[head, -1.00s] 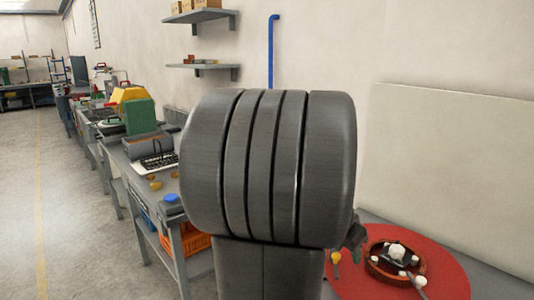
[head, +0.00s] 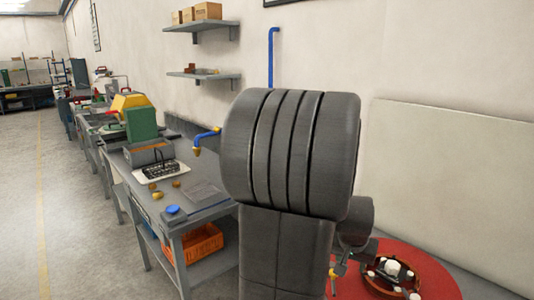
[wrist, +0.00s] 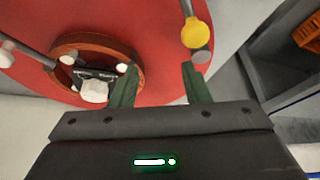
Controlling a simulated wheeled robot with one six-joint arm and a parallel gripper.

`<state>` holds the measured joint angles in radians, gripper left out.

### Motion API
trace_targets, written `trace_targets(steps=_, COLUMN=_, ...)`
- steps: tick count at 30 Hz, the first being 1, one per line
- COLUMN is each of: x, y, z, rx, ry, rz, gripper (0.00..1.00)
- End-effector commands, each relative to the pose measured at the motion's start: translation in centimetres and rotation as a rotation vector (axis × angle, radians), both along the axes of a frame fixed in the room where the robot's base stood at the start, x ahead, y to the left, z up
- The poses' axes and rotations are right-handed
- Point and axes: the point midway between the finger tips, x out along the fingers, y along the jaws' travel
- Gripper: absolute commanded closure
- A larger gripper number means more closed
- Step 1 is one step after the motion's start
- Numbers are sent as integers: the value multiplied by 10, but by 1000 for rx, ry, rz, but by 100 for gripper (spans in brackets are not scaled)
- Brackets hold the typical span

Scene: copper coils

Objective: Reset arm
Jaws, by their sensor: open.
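My arm's large grey links fill the middle of the head view and hide part of the bench behind them. In the wrist view my gripper (wrist: 157,85) is open, its two green fingers apart with nothing between them. Beyond the fingers is a round red table (wrist: 160,40). A copper ring (wrist: 120,57) with white and dark parts inside lies on it, left of the fingers. The ring also shows in the head view (head: 372,276), at the lower right. My fingertips are not clearly visible in the head view.
A grey workbench (head: 200,205) runs along the left, with a green box (head: 141,124), a blue round item (head: 173,210) and an orange crate (head: 200,243) below. A yellow knob on a rod (wrist: 194,34) stands near my right finger. Open floor (head: 75,230) lies at the far left.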

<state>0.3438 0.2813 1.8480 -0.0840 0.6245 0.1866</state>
Motion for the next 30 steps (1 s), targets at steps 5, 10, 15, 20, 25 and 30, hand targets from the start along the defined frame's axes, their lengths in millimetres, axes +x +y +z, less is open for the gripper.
trace_targets(steps=5, x=3, y=-3, z=2, rx=1, ry=0, rz=76, gripper=57)
trace_targets(steps=10, x=6, y=-6, z=1, rx=0, ry=0, rz=151, gripper=57)
trace_targets(steps=15, x=10, y=-8, z=1, rx=1, ry=0, rz=229, gripper=57)
trace_targets(steps=20, x=13, y=-9, z=0, rx=1, ry=0, rz=299, gripper=57)
trace_targets(steps=25, x=16, y=-10, z=0, rx=1, ry=0, rz=360, gripper=57)
trace_targets(steps=30, x=17, y=-11, z=0, rx=0, ry=-1, rz=391, gripper=57)
